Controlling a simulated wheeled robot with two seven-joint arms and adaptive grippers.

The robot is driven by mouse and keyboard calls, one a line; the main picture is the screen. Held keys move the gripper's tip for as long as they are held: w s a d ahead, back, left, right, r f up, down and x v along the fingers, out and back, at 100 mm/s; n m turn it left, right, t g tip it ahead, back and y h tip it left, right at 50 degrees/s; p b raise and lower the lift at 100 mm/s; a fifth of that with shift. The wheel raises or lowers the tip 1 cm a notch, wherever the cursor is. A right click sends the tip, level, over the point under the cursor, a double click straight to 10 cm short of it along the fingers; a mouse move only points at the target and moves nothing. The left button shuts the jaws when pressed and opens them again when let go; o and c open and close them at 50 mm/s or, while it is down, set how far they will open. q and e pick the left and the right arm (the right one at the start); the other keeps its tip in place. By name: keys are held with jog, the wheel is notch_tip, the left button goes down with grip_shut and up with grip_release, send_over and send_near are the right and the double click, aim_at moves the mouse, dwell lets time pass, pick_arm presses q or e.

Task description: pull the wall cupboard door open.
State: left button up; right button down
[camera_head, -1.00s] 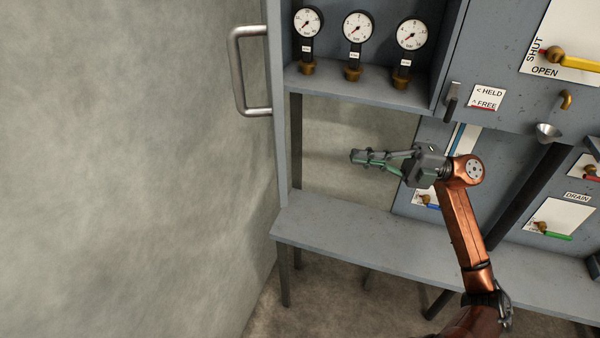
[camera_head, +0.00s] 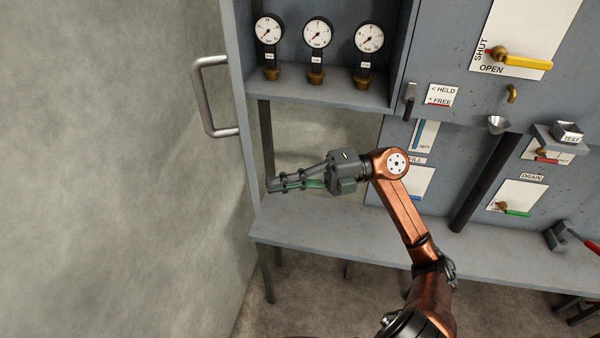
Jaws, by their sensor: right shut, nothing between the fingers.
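The wall cupboard (camera_head: 397,60) stands open at the top, with its inside in plain view. Its grey door (camera_head: 240,90) is swung out and seen nearly edge-on at the cupboard's left side. A metal bar handle (camera_head: 202,98) sticks out to the left from the door, near the wall. My right gripper (camera_head: 270,185) is shut and empty. It points left, below the cupboard and above the bench, with its tips close to the door's lower edge in the picture. I cannot tell whether they touch it. My left gripper is not in view.
Several items fill the panel: three gauges (camera_head: 317,33) inside the cupboard, a small dark lever (camera_head: 410,100) beside a HELD/FREE label (camera_head: 441,95), and a yellow valve handle (camera_head: 525,61). A grey bench (camera_head: 330,228) runs below. A bare wall (camera_head: 110,170) lies at left.

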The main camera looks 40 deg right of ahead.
jog(key=shift+w+a, duration=0.25)
jog(key=shift+a, duration=0.45)
